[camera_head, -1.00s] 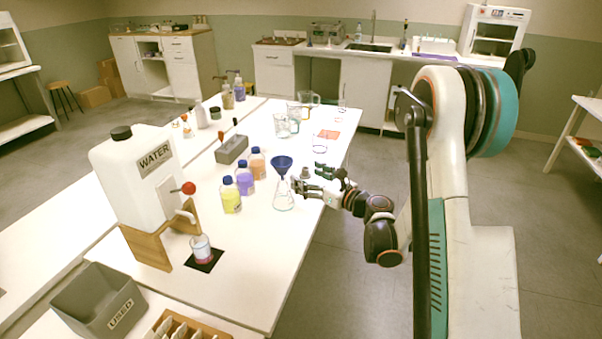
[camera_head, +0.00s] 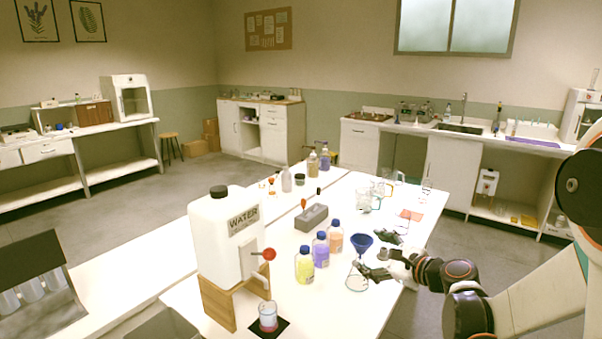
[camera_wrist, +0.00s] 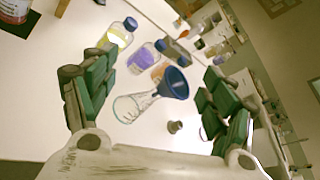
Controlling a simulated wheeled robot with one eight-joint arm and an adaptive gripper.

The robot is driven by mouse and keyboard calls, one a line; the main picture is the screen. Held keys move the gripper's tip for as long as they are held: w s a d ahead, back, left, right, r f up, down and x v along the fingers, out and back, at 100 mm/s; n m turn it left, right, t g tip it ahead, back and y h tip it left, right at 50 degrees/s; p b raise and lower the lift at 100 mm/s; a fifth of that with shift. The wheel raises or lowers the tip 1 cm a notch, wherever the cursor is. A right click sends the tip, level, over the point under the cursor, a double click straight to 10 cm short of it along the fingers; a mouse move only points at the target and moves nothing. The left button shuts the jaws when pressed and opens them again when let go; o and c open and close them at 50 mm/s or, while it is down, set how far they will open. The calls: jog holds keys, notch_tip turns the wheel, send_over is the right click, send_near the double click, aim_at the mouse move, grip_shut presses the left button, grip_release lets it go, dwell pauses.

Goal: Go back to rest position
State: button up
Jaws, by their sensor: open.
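My gripper (camera_head: 381,256) is open at the right edge of the white table (camera_head: 372,318), its two fingers spread. The conical glass flask (camera_head: 355,282) stands upright on the table just beside the fingers, with a blue funnel (camera_head: 361,242) in its mouth. In the wrist view, the green-padded fingers (camera_wrist: 160,75) show at left and right. The flask (camera_wrist: 132,106) and funnel (camera_wrist: 173,82) show in the gap between them, with nothing gripped. I cannot tell whether a finger touches the flask.
Yellow (camera_head: 304,267), purple (camera_head: 321,252) and orange (camera_head: 336,238) bottles stand left of the flask. A water tank (camera_head: 215,235) on a wooden stand is at the left, a beaker (camera_head: 268,317) below its tap. Glassware (camera_head: 368,198) stands farther back. Floor right of the table is clear.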

jog(key=s+a+r+n+g+h, duration=0.1)
jog(key=s+a+r+n+g, duration=0.15)
jog(key=s+n, duration=0.4)
jog(key=s+a+r+n+g+h, duration=0.1)
jog(key=s+a+r+n+h, duration=0.15)
jog(key=s+n, duration=0.4)
jog(key=s+d+f+n+g+h, duration=0.1)
jog(key=s+n, duration=0.3)
jog(key=s, duration=0.6)
jog(key=s+d+f+n+g+h, duration=0.1)
jog(key=s+d+n+h, duration=0.2)
jog(key=s, duration=0.6)
jog(key=d+n, duration=0.1)
jog(key=n, duration=0.1)
jog(key=shift+s+d+n, duration=0.25)
jog(key=shift+s+n, duration=0.05)
jog(key=shift+s, duration=0.05)
